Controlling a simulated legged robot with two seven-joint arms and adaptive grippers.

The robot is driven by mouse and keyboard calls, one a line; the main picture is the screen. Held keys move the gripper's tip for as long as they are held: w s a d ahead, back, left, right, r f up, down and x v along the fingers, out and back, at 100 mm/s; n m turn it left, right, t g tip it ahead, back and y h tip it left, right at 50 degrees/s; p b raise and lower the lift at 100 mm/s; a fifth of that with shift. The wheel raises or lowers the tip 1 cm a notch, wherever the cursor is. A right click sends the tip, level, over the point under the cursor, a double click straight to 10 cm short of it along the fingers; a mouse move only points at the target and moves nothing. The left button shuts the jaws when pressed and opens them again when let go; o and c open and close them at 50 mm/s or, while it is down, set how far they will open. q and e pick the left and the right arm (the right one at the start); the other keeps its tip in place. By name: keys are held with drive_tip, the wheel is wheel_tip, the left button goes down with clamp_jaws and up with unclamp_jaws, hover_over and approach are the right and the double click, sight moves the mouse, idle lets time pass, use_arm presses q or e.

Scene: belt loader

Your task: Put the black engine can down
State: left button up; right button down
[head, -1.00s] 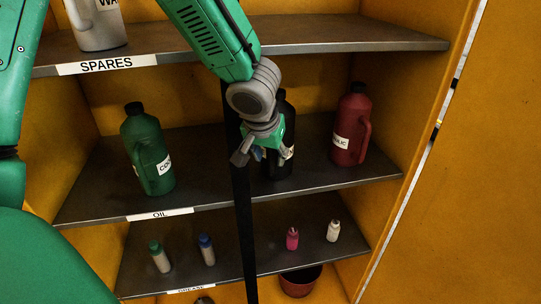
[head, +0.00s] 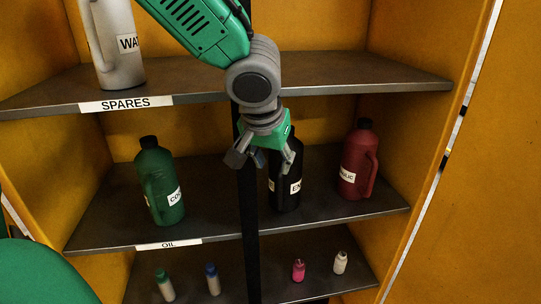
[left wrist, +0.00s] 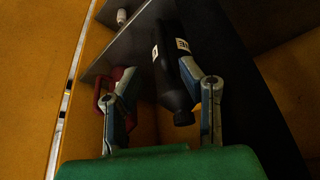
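The black engine can (head: 286,193) stands upright on the middle shelf (head: 225,220), the one labelled OIL, just right of a dark vertical post. Its white label is partly visible, and my gripper hides its upper left. My left gripper (head: 265,162) is open in front of the can's upper part, one finger overlapping the can and the other left of it. In the left wrist view the can (left wrist: 172,75) appears cap-down between the spread fingers (left wrist: 162,72). It looks close to the right finger, with a gap at the left finger. My right gripper is not in view.
A green can (head: 160,185) stands left on the same shelf and a red can (head: 358,165) stands right. The SPARES shelf (head: 350,72) above carries a pale can (head: 115,45). Small bottles stand on the shelf below. The cabinet's side wall (head: 435,120) bounds the right.

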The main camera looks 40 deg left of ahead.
use_arm(q)
drive_tip(key=s+d+f+m+g+h, duration=0.1)
drive_tip(key=s+d+f, duration=0.15)
drive_tip(key=f, duration=0.45)
drive_tip(key=s+d+f+g+h, duration=0.1)
drive_tip(key=s+d+f, duration=0.15)
drive_tip(key=f, duration=0.45)
drive_tip(key=s+d+f+m+g+h, duration=0.1)
drive_tip(key=s+d+f, duration=0.1)
drive_tip(key=s+f, duration=0.35)
drive_tip(key=s+a+f+m+y, duration=0.1)
drive_tip(key=s+a+f+m, duration=0.1)
drive_tip(key=s+f, duration=1)
wheel_tip(320, 180, down, 4)
drive_tip(key=shift+a+r+g, duration=0.1)
drive_tip(key=shift+a+g, duration=0.2)
drive_tip(key=shift+a, duration=0.25)
wheel_tip(320, 180, down, 10)
drive_tip(key=b, duration=1)
drive_tip(key=shift+w, duration=0.15)
